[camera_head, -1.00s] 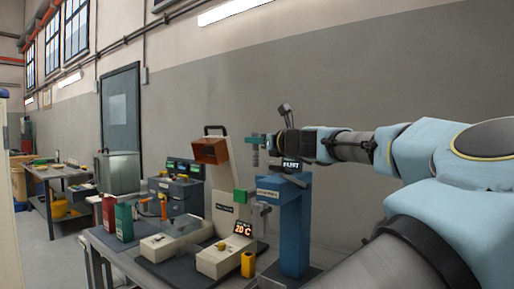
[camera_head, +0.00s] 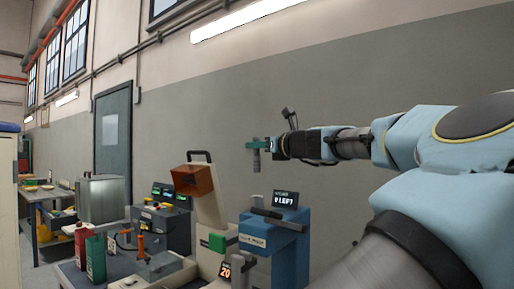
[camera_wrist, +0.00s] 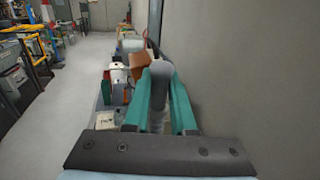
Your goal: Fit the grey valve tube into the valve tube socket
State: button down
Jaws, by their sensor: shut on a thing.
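My gripper (camera_head: 257,146) is at the end of my outstretched arm, in front of the grey wall. Its green fingers (camera_wrist: 183,105) are shut on the grey valve tube (camera_wrist: 160,90), which stands between them in the wrist view. In the head view the tube (camera_head: 256,163) hangs upright below the fingers, in free air. The blue machine (camera_head: 287,250) stands below and right of the gripper, with a small lit display (camera_head: 285,199) on top. I cannot make out for sure which part is the valve tube socket.
A cream machine with an orange-brown hopper (camera_head: 192,180) stands left of the blue one. A green (camera_head: 95,258) and a red container stand on the bench at the left. A grey metal box (camera_head: 102,198) is farther back. Air around the gripper is clear; the wall is behind.

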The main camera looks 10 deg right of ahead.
aim_at(259, 165)
jog(key=shift+r+p, duration=0.15)
jog(key=shift+p, duration=0.2)
jog(key=shift+f+b, duration=1.75)
jog(key=shift+f, duration=1.25)
jog(key=shift+p, duration=0.9)
jog(key=shift+f+b, duration=1.4)
jog(key=shift+f, duration=1.15)
jog(key=c, duration=0.7)
grip_release()
jog(key=shift+o, duration=0.2)
jog(key=b+v, duration=0.2)
jog(key=v, duration=0.9)
jog(key=shift+f+b, duration=0.1)
jog(key=shift+b, duration=0.3)
